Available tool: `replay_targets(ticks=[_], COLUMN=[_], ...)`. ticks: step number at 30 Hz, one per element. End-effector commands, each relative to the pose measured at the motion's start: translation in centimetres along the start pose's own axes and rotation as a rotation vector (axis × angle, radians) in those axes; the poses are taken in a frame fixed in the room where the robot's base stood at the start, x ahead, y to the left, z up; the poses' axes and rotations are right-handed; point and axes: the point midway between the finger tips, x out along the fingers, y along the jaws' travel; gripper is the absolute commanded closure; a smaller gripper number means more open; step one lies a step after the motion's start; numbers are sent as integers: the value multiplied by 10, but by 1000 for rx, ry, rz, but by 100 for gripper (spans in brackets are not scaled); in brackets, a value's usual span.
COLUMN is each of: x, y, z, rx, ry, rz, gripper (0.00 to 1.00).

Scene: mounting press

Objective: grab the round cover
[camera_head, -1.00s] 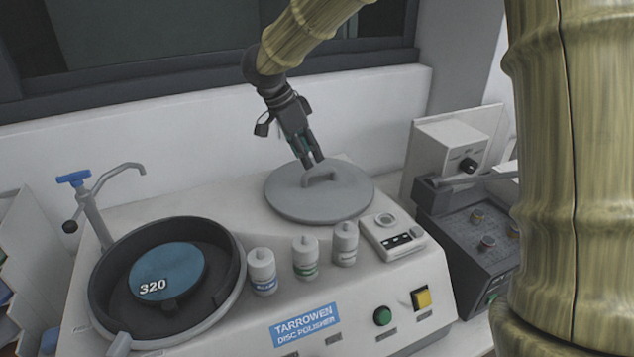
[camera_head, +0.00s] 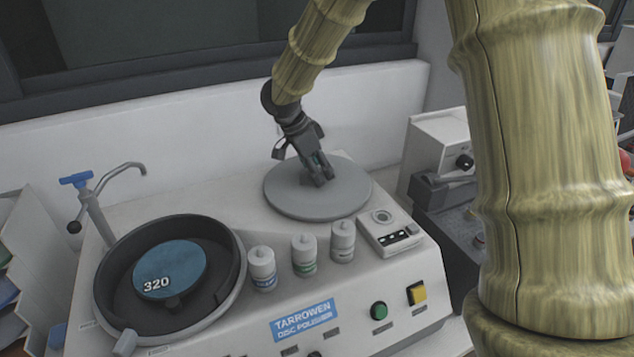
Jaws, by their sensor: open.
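The round cover (camera_head: 290,200) is a flat grey disc on the right part of the white polisher's top. Its raised handle, in the middle of the disc, is now mostly hidden behind my gripper. My gripper (camera_head: 322,182) is open, pointing down with its fingertips at the handle. I cannot tell whether the fingers touch the handle or stand around it. The cover lies flat on the machine.
An open bowl (camera_head: 112,295) with a blue 320 disc (camera_head: 175,268) is at the left, beside a tap (camera_head: 97,205). Several small bottles (camera_head: 304,255) and a small control box (camera_head: 390,232) stand just in front of the cover. A white wall (camera_head: 200,135) runs close behind.

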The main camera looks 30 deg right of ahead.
Motion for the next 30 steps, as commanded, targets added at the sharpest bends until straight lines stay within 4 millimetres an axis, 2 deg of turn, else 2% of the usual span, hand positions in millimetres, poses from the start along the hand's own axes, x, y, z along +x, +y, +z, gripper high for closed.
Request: replay_targets(ticks=[1,8,20,23,30], x=[0,0,-4,-13,-50], y=[0,0,-1,-1,-1], z=[0,0,-1,-4,-21], rx=[0,0,1,1,3], ry=[0,0,-1,-2,-3], rz=[0,0,-2,-3,-4], gripper=[59,100,100,100,100])
